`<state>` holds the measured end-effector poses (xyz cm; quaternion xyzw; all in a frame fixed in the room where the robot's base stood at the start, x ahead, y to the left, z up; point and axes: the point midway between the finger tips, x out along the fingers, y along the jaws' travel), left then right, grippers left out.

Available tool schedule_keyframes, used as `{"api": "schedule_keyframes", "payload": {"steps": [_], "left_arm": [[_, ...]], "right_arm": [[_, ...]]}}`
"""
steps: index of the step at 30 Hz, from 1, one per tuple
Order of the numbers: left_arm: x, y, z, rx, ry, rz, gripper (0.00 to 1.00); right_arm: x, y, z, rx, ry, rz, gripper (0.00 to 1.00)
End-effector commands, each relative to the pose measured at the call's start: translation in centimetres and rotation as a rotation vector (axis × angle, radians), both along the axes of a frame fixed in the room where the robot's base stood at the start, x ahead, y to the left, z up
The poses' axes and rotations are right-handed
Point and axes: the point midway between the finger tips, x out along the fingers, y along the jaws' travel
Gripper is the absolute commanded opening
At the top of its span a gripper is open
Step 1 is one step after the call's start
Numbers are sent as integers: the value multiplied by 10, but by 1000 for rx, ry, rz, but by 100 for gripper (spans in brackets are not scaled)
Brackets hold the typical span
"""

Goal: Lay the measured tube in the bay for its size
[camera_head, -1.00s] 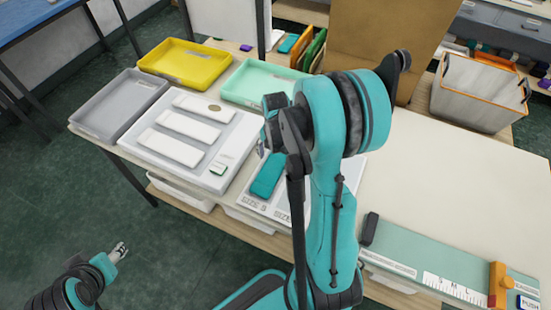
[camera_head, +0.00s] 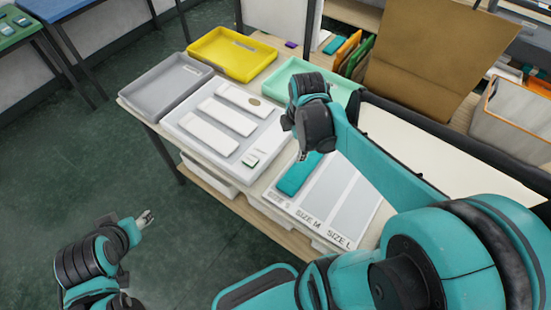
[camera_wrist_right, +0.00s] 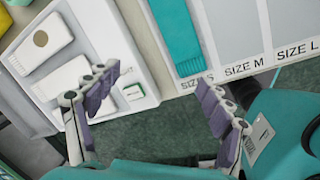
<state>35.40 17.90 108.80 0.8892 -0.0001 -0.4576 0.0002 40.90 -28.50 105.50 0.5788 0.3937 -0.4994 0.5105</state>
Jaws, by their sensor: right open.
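A teal knitted tube (camera_head: 299,174) lies flat in the SIZE S bay of the white sizing board (camera_head: 338,200). In the right wrist view the tube (camera_wrist_right: 178,38) lies lengthwise above the SIZE S label, beside the empty SIZE M bay (camera_wrist_right: 235,30) and SIZE L bay.
Left of the board is a white tray (camera_head: 180,124) with white flat pieces and a small green-marked block (camera_head: 250,161). Grey (camera_head: 150,100), yellow (camera_head: 230,66) and mint (camera_head: 277,90) trays stand behind. My right arm covers much of the table's right side.

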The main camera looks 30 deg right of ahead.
Motion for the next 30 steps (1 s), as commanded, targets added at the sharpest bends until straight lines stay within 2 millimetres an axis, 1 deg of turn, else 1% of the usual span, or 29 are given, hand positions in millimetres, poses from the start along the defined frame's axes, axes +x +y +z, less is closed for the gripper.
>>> {"api": "schedule_keyframes", "payload": {"steps": [1, 3, 5, 6, 9, 12, 15, 18, 20, 28, 30], "left_arm": [[0, 0, 0, 0, 0, 0, 49], [0, 0, 0, 0, 0, 0, 49], [0, 0, 0, 0, 0, 0, 49], [0, 0, 0, 0, 0, 0, 49], [0, 0, 0, 0, 0, 0, 49], [0, 0, 0, 0, 0, 0, 49], [0, 0, 0, 0, 0, 0, 49], [0, 0, 0, 0, 0, 0, 49], [0, 0, 0, 0, 0, 0, 49], [0, 0, 0, 0, 0, 0, 49], [0, 0, -4, 0, 0, 0, 49]], "right_arm": [[-7, 15, 7, 22, -48, -116, 80], [-14, 32, 15, 71, -122, -309, 80], [-21, 47, 21, 127, -182, -472, 80], [-26, 56, 24, 171, -220, -579, 80], [-37, 76, 29, 296, -301, -826, 80], [-46, 91, 31, 420, -353, -1025, 80], [-52, 101, 33, 518, -381, -1165, 80], [-55, 106, 33, 578, -391, -1246, 80], [-56, 107, 33, 595, -393, -1269, 80], [-56, 107, 33, 601, -394, -1280, 80], [-56, 107, 29, 600, -394, -1279, 80]]}}
